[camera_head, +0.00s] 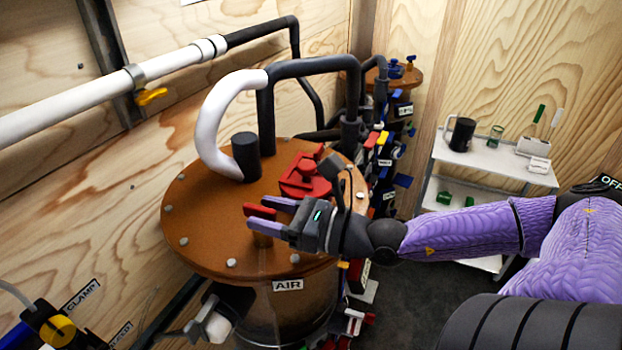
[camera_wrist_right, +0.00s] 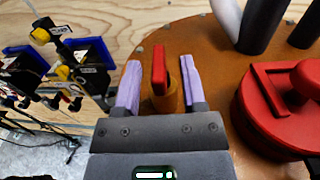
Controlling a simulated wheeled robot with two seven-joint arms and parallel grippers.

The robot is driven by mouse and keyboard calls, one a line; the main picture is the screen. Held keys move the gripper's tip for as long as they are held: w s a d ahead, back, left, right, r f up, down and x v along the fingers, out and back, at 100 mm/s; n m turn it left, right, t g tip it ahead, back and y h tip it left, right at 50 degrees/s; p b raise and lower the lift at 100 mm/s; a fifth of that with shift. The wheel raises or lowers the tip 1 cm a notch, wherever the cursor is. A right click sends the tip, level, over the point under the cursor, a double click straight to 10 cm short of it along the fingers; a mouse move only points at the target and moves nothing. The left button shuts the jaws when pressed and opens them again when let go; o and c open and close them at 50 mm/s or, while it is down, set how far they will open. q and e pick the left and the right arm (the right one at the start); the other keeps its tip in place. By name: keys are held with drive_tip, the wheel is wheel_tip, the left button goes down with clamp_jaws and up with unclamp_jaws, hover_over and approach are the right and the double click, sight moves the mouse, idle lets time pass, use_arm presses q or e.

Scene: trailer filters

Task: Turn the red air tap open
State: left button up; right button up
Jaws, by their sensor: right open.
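The red air tap (camera_head: 260,211) stands on the round brown tank lid (camera_head: 200,215), above the AIR label (camera_head: 288,285). In the right wrist view the tap's red handle (camera_wrist_right: 159,70) sits upright on an orange-brown stem. My right gripper (camera_head: 270,215) is open, with its purple fingers on either side of the tap. In the right wrist view the right gripper (camera_wrist_right: 160,85) has one finger left and one finger right of the handle. Gaps show on both sides, the right one narrower. My left gripper is not in view.
A red fitting (camera_head: 304,178) stands on the lid just behind my right gripper, with a black cylinder (camera_head: 246,157) and pipes farther back. A white cart (camera_head: 490,155) stands at the right. A yellow-knobbed clamp (camera_head: 57,330) is at the lower left.

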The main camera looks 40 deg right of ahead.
drive_tip(key=p+v, duration=0.5)
drive_tip(key=v, duration=0.2)
drive_tip(key=shift+r+p, duration=0.1)
drive_tip(key=shift+p, duration=0.2)
drive_tip(key=shift+s+d, duration=0.15)
drive_tip(key=shift+s, duration=0.1)
